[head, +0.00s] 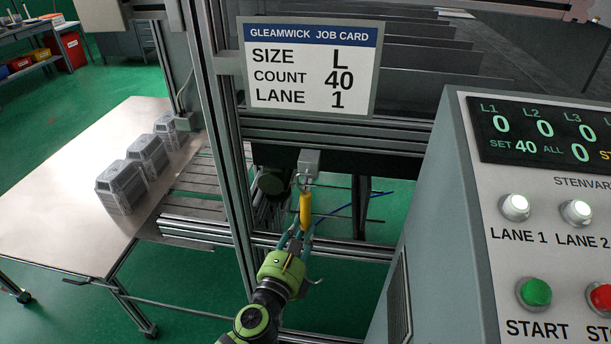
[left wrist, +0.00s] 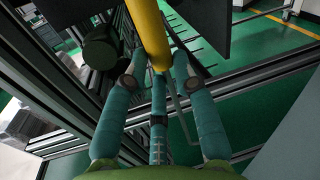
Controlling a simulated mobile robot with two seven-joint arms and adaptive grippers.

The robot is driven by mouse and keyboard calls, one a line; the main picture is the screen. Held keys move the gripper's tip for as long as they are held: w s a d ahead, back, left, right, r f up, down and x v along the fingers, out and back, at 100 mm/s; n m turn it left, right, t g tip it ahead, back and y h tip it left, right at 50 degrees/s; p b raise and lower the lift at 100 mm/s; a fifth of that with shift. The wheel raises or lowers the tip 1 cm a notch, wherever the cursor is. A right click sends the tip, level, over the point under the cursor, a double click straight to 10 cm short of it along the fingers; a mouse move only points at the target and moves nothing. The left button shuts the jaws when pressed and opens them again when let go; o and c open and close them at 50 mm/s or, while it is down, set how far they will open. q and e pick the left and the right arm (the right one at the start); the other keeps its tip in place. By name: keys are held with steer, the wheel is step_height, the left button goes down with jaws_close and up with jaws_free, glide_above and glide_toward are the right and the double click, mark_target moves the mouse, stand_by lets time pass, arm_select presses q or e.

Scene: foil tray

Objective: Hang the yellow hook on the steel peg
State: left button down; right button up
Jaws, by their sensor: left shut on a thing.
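The yellow hook (head: 305,208) is upright in my left gripper (head: 297,236), whose teal fingers close around its lower part. In the left wrist view the yellow shaft (left wrist: 150,34) rises between the fingertips of the gripper (left wrist: 158,76). A grey metal block (head: 309,161) sits below the frame rail, just above the hook. Small bright metal (head: 304,181) shows between the block and the yellow part; I cannot tell whether it is the steel peg or the hook's own end, nor whether hook and peg touch. My right gripper is not in view.
An aluminium post (head: 215,130) stands close left of the hook, and the grey control console (head: 425,215) is to the right. A job card (head: 310,112) hangs above.

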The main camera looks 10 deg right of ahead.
arm_select(q)
steer(key=c, duration=0.9)
jaws_free()
steer(key=shift+s, duration=0.1)
